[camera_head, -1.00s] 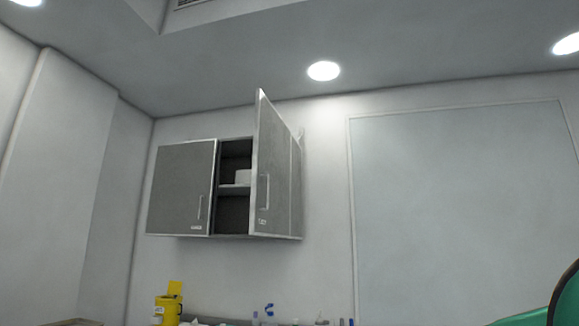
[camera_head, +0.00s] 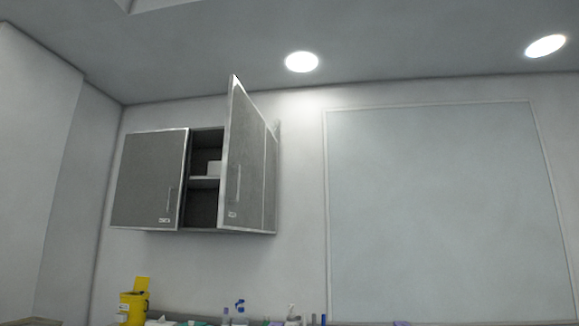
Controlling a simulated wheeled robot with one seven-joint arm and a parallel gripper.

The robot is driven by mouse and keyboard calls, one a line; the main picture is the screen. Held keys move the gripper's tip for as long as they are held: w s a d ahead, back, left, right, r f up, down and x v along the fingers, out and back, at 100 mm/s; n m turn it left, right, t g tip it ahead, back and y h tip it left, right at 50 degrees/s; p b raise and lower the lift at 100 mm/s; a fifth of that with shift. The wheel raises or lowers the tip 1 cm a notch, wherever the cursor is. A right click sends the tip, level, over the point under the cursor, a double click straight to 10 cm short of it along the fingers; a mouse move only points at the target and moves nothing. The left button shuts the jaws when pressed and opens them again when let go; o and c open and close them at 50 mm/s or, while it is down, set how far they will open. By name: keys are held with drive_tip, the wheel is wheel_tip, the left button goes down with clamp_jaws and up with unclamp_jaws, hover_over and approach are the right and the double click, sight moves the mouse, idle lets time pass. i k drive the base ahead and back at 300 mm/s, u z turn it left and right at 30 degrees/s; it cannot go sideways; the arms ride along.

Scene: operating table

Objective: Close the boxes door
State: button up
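A grey wall cabinet (camera_head: 203,206) hangs on the back wall, left of the middle of the view. Its left door (camera_head: 150,180) is shut flat against the front. Its right door (camera_head: 243,165) stands open, swung out toward me, hinged on the right, with a vertical handle (camera_head: 239,182) near its free edge. Through the gap I see a shelf (camera_head: 204,183) with a white item (camera_head: 214,168) on it. My gripper is not in view.
Below the cabinet is a counter with a yellow container (camera_head: 133,308), a blue-topped bottle (camera_head: 240,310), a white pump bottle (camera_head: 291,313) and other small items along its edge. A large pale panel (camera_head: 440,210) covers the wall at right. The space before the cabinet looks clear.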

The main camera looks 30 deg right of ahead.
sight(242, 180)
drive_tip(key=z, duration=0.5)
drive_tip(key=i, duration=1.3)
drive_tip(key=u, duration=0.2)
